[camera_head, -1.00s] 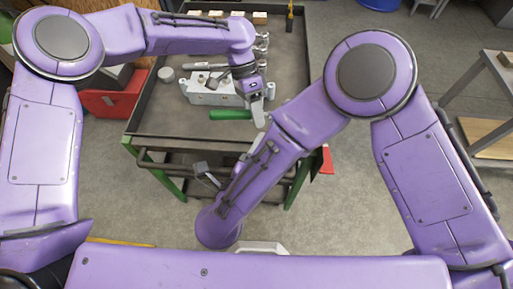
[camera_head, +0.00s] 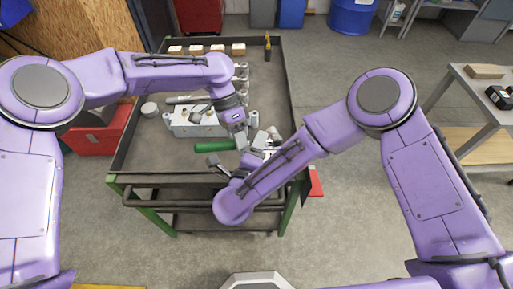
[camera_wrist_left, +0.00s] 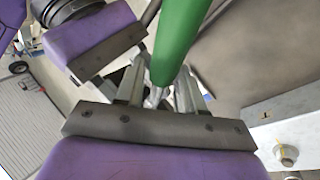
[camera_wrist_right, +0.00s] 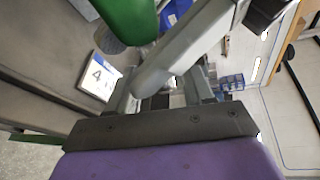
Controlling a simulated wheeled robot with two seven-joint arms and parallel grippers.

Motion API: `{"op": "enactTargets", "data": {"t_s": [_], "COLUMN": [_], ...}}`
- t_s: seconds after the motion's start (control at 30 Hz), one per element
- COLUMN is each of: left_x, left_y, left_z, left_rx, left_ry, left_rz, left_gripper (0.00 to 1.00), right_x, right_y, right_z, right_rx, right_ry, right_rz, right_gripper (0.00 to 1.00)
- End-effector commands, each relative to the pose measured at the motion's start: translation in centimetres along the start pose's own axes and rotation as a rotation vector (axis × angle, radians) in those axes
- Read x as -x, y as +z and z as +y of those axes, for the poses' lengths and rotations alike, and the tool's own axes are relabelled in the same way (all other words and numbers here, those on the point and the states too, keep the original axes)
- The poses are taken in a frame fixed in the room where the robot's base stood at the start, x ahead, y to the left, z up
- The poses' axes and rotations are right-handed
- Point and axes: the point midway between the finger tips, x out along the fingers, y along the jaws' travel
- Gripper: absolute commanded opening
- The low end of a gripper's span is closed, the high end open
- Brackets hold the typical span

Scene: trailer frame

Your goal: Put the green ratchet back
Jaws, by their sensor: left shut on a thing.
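The green ratchet (camera_head: 214,147) shows its green handle low over the cart's near half in the head view. My left gripper (camera_head: 243,143) is shut on it. In the left wrist view the green handle (camera_wrist_left: 178,40) runs up from between the fingers. My right gripper (camera_head: 262,150) is close beside the left one, partly hidden by its own arm. In the right wrist view its fingers are apart, with the green handle (camera_wrist_right: 128,18) above them. A grey metal bar crosses in front of those fingers; I cannot tell whether it touches them.
The dark tray cart (camera_head: 150,165) has a raised rim. A grey metal block (camera_head: 196,122) stands on it behind the handle, with several small wooden blocks at the far edge. A card marked 4 (camera_wrist_right: 99,73) lies near my right gripper. A red box (camera_head: 98,135) is left of the cart.

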Motion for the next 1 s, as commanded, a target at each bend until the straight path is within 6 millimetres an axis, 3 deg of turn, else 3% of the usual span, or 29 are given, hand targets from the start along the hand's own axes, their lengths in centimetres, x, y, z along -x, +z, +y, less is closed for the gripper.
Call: {"op": "enactTargets", "data": {"t_s": [0.03, 0.13, 0.23, 0.27, 0.33, 0.67, 0.77, 1.0], "left_x": [0.1, 0.1, 0.0, 0.0, 0.0, 0.4, 2.1, 8.2], "left_y": [0.0, 0.0, 0.0, 0.0, 0.1, 0.0, -0.1, -0.1], "left_z": [0.0, 0.0, 0.0, 0.0, 0.0, 0.1, 0.0, -0.1], "left_rx": [0.0, 0.0, 0.0, 0.0, 0.0, -0.001, -0.001, 0.0], "left_ry": [0.0, 0.0, 0.0, 0.0, 0.0, 0.001, -0.002, -0.004], "left_rz": [0.001, 0.001, 0.0, -0.001, -0.002, -0.001, 0.002, 0.002], "left_gripper": [0.0, 0.0, 0.0, 0.4, 0.62, 0.63, 0.63, 0.63], "right_x": [0.0, 0.0, 0.0, 0.0, 0.0, 0.0, 0.0, 0.0], "right_y": [0.0, 0.0, 0.1, 0.1, 0.1, 0.1, 0.1, 0.1], "right_z": [0.0, 0.0, -0.1, -0.1, -0.1, -0.1, -0.1, -0.1], "right_rx": [0.0, 0.0, -0.002, -0.004, -0.004, -0.003, -0.002, -0.001], "right_ry": [0.0, 0.0, -0.001, -0.002, -0.002, -0.003, -0.002, -0.001], "right_rz": [0.0, 0.0, -0.001, -0.002, -0.002, -0.002, -0.002, -0.001], "right_gripper": [0.36, 0.03, 0.0, 0.0, 0.0, 0.0, 0.0, 0.0]}}
